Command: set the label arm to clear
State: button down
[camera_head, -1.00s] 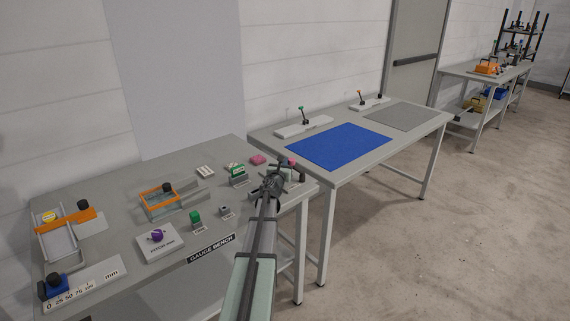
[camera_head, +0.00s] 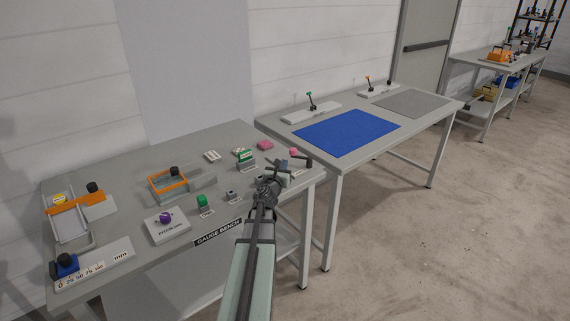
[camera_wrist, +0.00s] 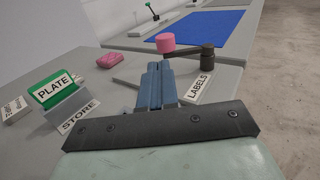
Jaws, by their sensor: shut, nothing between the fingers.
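The label arm is a dark bar with a pink cylindrical knob (camera_wrist: 166,42) at its left end and a dark round pivot (camera_wrist: 207,51) at its right. It stands at the right end of the gauge bench, by a white LABELS plate (camera_wrist: 200,87). The pink knob also shows in the head view (camera_head: 293,152). No "clear" mark is readable. My gripper (camera_wrist: 154,72) is shut and empty, its blue-grey fingers together. In the wrist view the fingertips are just below the pink knob; I cannot tell whether they touch it.
A green PLATE card (camera_wrist: 56,88) stands in a STORE holder (camera_wrist: 77,116), left of my fingers. A pink block (camera_wrist: 112,60) lies behind. The gauge bench (camera_head: 110,180) holds several gauges and blocks on the left. A second table with a blue mat (camera_head: 346,135) stands beyond.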

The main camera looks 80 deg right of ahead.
aim_at(292, 153)
jog(key=a, duration=0.8)
jog(key=shift+w+r, duration=0.1)
jog(key=shift+w, duration=0.15)
jog(key=shift+d, duration=0.15)
jog(key=shift+d, duration=0.15)
jog(key=d, duration=0.4)
jog(key=s+d, duration=0.1)
jog(key=d, duration=0.4)
jog(key=s+d, duration=0.1)
jog(key=d, duration=0.3)
jog(key=shift+s+d, duration=0.2)
jog(key=shift+d, duration=0.05)
